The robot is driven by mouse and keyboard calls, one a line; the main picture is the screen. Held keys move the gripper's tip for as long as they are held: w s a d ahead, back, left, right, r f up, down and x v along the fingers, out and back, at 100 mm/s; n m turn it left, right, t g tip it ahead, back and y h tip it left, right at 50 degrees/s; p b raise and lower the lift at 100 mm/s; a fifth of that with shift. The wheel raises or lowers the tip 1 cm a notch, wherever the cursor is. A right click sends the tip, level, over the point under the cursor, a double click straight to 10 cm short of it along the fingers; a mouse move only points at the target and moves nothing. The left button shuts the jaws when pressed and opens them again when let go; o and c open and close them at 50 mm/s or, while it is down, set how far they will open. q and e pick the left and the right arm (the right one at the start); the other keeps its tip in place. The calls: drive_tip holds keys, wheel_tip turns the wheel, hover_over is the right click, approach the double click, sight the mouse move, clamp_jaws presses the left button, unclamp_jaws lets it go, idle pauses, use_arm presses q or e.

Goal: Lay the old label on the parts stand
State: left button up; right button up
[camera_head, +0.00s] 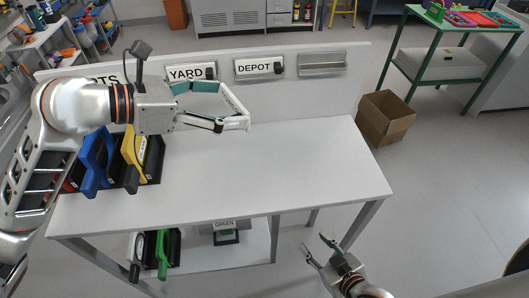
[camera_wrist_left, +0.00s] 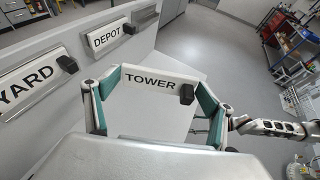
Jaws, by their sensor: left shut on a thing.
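A white label (camera_wrist_left: 152,82) reading TOWER, with a black knob at its right end, is between the fingers of my left gripper (camera_head: 222,106). The gripper is shut on it and holds it above the white bench. In the head view the label (camera_head: 237,105) is nearly edge-on. My right gripper (camera_head: 321,249) is open and empty, low beyond the bench's front right corner. A green-framed stand (camera_head: 435,38) with coloured trays on top is at the upper right; I cannot tell whether it is the parts stand.
The back panel carries the YARD label (camera_head: 190,73), the DEPOT label (camera_head: 259,67) and an empty metal holder (camera_head: 322,64). Blue and yellow tools (camera_head: 95,160) stand at the bench's left. A cardboard box (camera_head: 385,118) sits on the floor.

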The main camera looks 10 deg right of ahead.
use_arm(q)
wheel_tip(320, 180, down, 15)
drive_tip(key=shift+b, duration=0.5)
drive_tip(key=shift+f, duration=2.35)
drive_tip(key=shift+b, duration=0.3)
drive_tip(key=shift+s+f, duration=0.1)
drive_tip(key=shift+f, duration=0.05)
drive_tip(key=o, duration=1.1)
drive_tip(key=shift+c, duration=0.2)
drive_tip(key=shift+o, duration=0.2)
